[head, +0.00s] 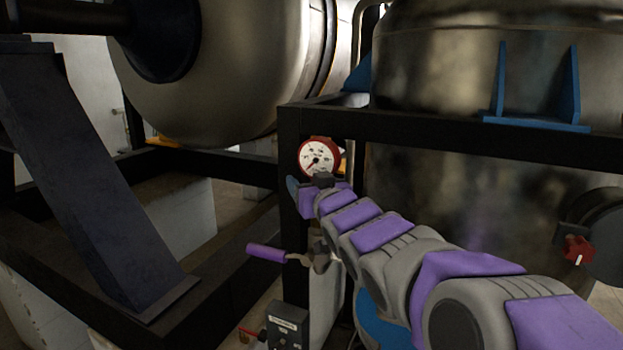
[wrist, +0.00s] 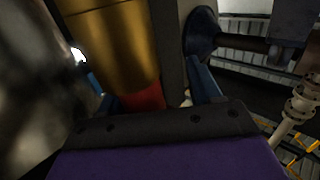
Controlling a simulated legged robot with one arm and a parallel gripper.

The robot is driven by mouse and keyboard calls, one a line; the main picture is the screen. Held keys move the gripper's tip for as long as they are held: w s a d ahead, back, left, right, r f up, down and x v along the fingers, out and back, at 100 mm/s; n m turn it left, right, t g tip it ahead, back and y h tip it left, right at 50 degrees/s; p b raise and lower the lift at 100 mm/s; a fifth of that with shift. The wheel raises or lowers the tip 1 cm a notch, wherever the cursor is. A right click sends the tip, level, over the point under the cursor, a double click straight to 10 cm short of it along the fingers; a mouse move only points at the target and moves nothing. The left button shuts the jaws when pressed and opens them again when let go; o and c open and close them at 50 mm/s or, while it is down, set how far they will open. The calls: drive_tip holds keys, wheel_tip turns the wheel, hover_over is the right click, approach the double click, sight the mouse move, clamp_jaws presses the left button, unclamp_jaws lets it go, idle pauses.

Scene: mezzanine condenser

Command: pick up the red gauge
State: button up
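The red gauge (head: 318,157), with a white round dial and a dark needle, is in the middle of the head view, at the dark frame's corner post. My gripper (head: 308,183) is just below and in front of it there; one blue finger shows at its left. In the wrist view, my gripper's two blue fingers (wrist: 147,78) stand apart.
A dark steel frame (head: 450,132) runs behind my arm, with a large metal tank (head: 490,60) beside it. A horizontal vessel (head: 240,70) is at the upper left. A purple lever (head: 266,252) sticks out below my gripper. A grey box (head: 288,325) is lower down.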

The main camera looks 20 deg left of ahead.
drive_tip(key=d, duration=0.3)
drive_tip(key=shift+r, duration=0.3)
drive_tip(key=c, duration=0.4)
drive_tip(key=shift+s+a, duration=0.1)
drive_tip(key=shift+s, duration=0.05)
drive_tip(key=c, duration=0.3)
drive_tip(key=shift+a+f, duration=0.1)
drive_tip(key=shift+a, duration=0.4)
drive_tip(key=c, duration=0.3)
drive_tip(key=shift+c, duration=0.8)
clamp_jaws()
drive_tip(key=shift+f, duration=0.1)
